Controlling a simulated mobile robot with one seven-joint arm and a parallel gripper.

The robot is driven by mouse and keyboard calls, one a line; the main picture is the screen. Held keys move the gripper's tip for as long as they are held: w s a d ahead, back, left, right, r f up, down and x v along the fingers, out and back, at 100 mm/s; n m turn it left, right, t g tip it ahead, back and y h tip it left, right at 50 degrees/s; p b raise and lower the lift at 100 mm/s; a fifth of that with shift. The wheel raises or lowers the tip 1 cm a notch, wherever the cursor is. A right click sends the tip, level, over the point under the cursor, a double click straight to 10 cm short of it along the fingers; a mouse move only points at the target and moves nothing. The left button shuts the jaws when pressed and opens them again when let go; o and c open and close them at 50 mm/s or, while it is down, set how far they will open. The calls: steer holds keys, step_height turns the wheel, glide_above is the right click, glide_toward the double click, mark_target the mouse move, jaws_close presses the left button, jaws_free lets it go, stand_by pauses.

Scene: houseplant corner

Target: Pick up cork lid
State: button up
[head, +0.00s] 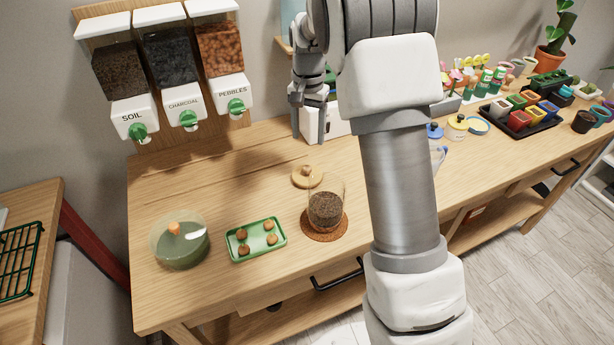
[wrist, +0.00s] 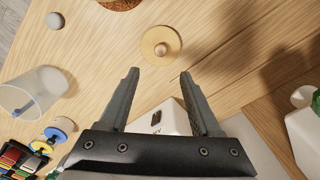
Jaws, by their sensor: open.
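The cork lid (head: 307,176) is a flat, round, tan disc with a small knob on top. It lies on the wooden bench behind the glass jar (head: 325,209) of dark soil. The lid also shows in the wrist view (wrist: 153,50), whole and unobstructed, just beyond the fingertips and roughly centred between them. My gripper (head: 311,138) is above the bench, behind the lid in the head view, with fingers pointing down. In the wrist view its two fingers (wrist: 159,73) are spread apart with nothing between the tips. It is open and empty, apart from the lid.
The jar stands on a round cork mat (head: 341,232). A green tray (head: 232,250) with several brown balls and a glass bowl (head: 181,247) are to the left. Soil, charcoal and pebble dispensers (head: 186,118) hang behind. A white box (wrist: 172,120) is close to my fingers.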

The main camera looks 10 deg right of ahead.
glide_above(307, 167)
steer(key=f, duration=0.4)
steer(key=shift+w+d+f, duration=0.1)
steer(key=shift+d+f, duration=0.1)
steer(key=shift+f, duration=0.2)
steer(key=shift+a+f+b, duration=0.15)
steer(key=shift+f+b, duration=0.15)
steer(key=shift+f, duration=2.35)
jaws_close()
